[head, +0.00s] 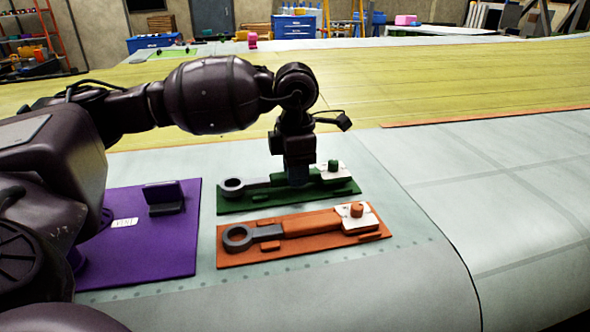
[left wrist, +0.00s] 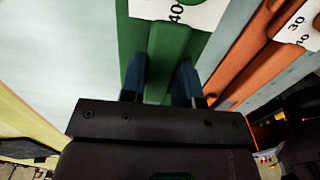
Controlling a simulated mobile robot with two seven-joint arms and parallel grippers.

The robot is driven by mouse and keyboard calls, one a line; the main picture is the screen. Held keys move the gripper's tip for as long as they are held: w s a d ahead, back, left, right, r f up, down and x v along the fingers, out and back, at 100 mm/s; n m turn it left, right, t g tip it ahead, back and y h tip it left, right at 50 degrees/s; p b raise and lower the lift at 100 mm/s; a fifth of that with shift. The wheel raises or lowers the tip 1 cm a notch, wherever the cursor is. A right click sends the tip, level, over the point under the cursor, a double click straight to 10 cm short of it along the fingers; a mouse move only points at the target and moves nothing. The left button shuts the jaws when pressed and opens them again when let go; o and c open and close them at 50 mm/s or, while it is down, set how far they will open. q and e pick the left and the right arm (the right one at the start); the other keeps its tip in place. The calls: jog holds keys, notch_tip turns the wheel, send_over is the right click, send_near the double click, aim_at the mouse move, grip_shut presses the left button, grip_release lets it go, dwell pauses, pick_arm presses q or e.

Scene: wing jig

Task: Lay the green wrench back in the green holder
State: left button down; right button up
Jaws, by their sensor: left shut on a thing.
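The green wrench (head: 258,182) has a grey ring end and a green handle. It lies lengthwise along the green holder (head: 240,206), at or very close to its surface; I cannot tell whether it rests fully. My left gripper (head: 299,180) points down at the handle, shut on it. In the left wrist view the blue fingers (left wrist: 160,82) stand on both sides of the green handle (left wrist: 168,48). The gripper hides part of the handle in the head view. My right gripper is not in view.
An orange holder (head: 300,252) with an orange wrench (head: 300,223) lies just in front of the green one. A purple mat (head: 150,245) with a dark stand (head: 164,197) is to the left. The grey wing surface (head: 430,170) at right is clear.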

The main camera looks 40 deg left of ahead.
pick_arm(q)
jog(key=shift+f, duration=0.2)
jog(key=shift+f, duration=0.45)
jog(key=c, duration=0.8)
grip_release()
notch_tip(320, 180, up, 11)
jog(key=shift+f, duration=0.1)
jog(key=shift+s, duration=0.1)
